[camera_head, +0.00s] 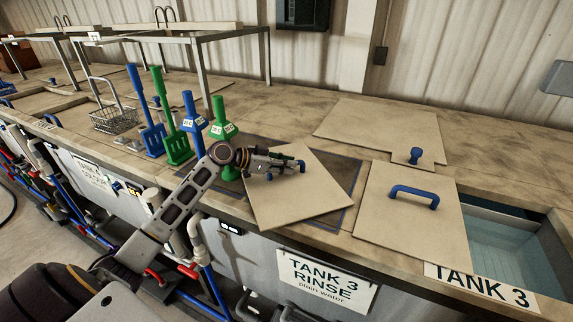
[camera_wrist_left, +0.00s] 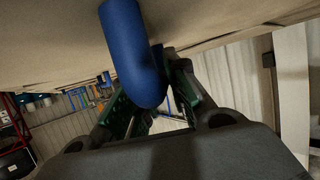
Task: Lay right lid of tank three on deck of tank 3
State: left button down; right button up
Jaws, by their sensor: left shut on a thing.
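My left gripper (camera_head: 298,167) is shut on the blue handle of a flat beige lid (camera_head: 305,200). The lid is roughly level and turned askew over a dark, blue-outlined area (camera_head: 350,178) of the deck. I cannot tell whether it touches the deck. In the left wrist view the blue handle (camera_wrist_left: 135,55) is between the fingers, against the beige lid surface. A second lid with a blue handle (camera_head: 410,215) lies to the right, beside the open water of tank 3 (camera_head: 505,260). My right gripper is not in view.
A notched beige panel with a blue knob (camera_head: 375,128) lies at the back. Green (camera_head: 222,125) and blue (camera_head: 190,118) handled tools stand close left of the held lid. A wire basket (camera_head: 112,119) is further left. The deck between the panel and back wall is clear.

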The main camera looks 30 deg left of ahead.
pick_arm(q)
jog(key=shift+r, duration=0.15)
jog(key=c, duration=1.8)
grip_release()
jog(key=shift+f, duration=0.2)
jog(key=o, duration=0.4)
jog(key=shift+r, duration=0.1)
jog(key=shift+f+b+v, duration=0.15)
jog(key=shift+b+v, duration=0.3)
jog(key=shift+v, duration=1.05)
jog(key=shift+f+b+v, duration=0.2)
jog(key=shift+b+v, duration=0.2)
jog(key=shift+v, duration=1.05)
jog(key=s+a+b, duration=0.1)
jog(key=s+a, duration=0.2)
jog(key=s+a+b, duration=0.1)
jog(key=s+a, duration=0.2)
jog(key=s, duration=0.1)
jog(key=shift+s+a, duration=0.1)
jog(key=shift+a, duration=0.05)
jog(key=shift+s+a+r, duration=0.1)
jog(key=shift+s+a, duration=0.4)
jog(key=shift+s, duration=0.15)
